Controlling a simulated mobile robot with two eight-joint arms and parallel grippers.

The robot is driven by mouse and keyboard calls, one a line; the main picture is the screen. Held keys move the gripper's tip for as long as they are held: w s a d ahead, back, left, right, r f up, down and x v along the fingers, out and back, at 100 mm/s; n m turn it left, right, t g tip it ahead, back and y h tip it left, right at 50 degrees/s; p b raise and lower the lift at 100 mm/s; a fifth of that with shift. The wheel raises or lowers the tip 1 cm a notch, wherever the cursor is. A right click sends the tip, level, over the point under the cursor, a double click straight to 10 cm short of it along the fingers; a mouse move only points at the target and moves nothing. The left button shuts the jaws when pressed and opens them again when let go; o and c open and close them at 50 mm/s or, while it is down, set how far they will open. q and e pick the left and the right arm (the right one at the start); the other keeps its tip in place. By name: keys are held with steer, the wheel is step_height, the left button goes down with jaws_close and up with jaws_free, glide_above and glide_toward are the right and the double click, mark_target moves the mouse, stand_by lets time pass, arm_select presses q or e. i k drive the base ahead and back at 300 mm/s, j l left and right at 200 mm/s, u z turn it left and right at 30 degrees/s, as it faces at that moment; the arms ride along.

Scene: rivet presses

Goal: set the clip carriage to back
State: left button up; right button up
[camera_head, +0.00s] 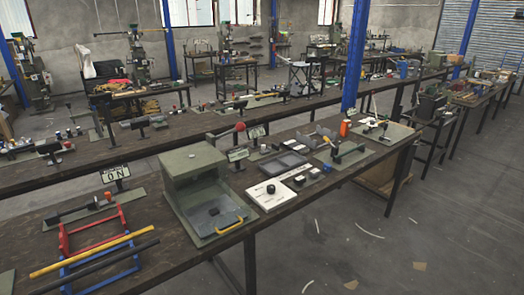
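I cannot single out the clip carriage for certain. On the near bench, a long dark slide with a small red knob (86,208) lies on a green plate at the left. Further right, a black clamp-like fixture (347,152) stands on another green plate. A green box-shaped press (193,172) stands between them, with a yellow handle (230,226) at its front. Any carriage position is too small to read. Neither of my grippers is in view.
Red and blue frames (68,240) with a yellow bar (92,252) and a black bar fill the near left. A white knob panel (270,193) and a grey tray (283,164) sit right of the press. The floor (400,250) at right has scattered scraps.

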mark_target(267, 150)
steer(key=i+l+z, duration=0.15)
steer(key=i+z, duration=0.2)
steer(key=i+l+z, duration=0.1)
steer(key=i+z, duration=0.25)
steer(key=i+l, duration=0.15)
steer(key=i, duration=0.25)
steer(key=i+l, duration=0.15)
steer(key=i, duration=0.25)
steer(key=i+l, duration=0.15)
steer(key=i, duration=0.25)
